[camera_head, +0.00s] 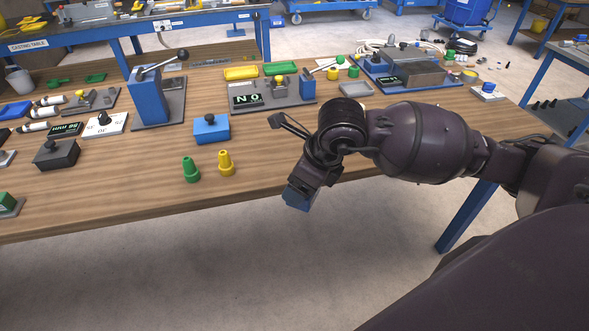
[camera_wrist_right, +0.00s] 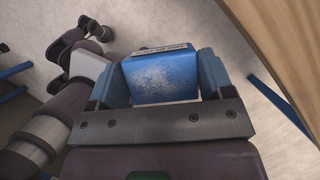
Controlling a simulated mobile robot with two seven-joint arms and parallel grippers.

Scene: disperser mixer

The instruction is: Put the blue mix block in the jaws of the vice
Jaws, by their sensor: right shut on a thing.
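My right gripper (camera_head: 303,190) hangs just off the table's front edge, pointing down, shut on a blue block (camera_head: 297,199). In the right wrist view the block (camera_wrist_right: 162,76) sits between the two blue fingers (camera_wrist_right: 160,82), with a pale label strip along its far edge and worn, whitish marks on its face. A fixture with grey blocks on a blue base (camera_head: 405,70) stands at the back right of the table and looks like the vice; my arm partly covers the area in front of it. My left gripper is not in view.
The wooden table (camera_head: 260,165) has bare room at its front.

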